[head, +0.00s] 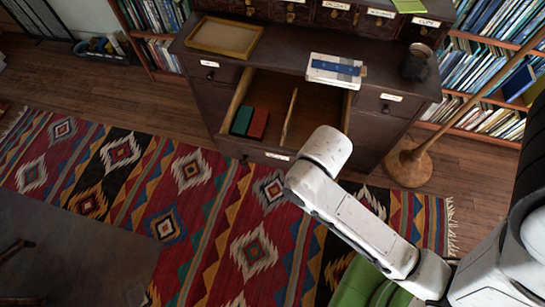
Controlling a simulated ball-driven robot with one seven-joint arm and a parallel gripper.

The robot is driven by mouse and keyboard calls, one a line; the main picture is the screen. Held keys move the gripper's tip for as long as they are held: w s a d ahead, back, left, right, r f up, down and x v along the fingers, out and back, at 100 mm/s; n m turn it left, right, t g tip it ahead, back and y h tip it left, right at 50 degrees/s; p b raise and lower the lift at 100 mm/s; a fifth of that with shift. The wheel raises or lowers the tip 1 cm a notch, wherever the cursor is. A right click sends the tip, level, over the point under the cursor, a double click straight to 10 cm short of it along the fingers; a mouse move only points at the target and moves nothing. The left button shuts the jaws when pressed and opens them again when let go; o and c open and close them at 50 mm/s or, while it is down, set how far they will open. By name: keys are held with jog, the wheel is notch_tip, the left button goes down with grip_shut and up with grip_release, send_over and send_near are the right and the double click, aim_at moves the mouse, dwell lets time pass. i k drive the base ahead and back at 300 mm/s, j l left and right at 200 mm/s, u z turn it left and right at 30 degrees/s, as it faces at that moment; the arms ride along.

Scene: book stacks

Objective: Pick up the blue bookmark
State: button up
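The blue bookmark (336,67) appears as a flat blue strip lying across a white book or box (330,78) on top of the dark wooden cabinet (285,55). Its right end reaches to about the right edge of the white book. My white arm comes in from the lower right and reaches up to just in front of the cabinet. No fingers of my gripper can be made out, so its opening cannot be seen. The arm is apart from the bookmark.
A drawer (287,153) stands open below, with a green block (242,121) and a red block (258,123) inside. A wooden tray (225,38) and a dark mug (416,62) are on the cabinet top. A wooden stand (410,166) is at right.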

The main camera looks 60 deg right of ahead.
aim_at(338, 67)
jog(key=z, duration=1.25)
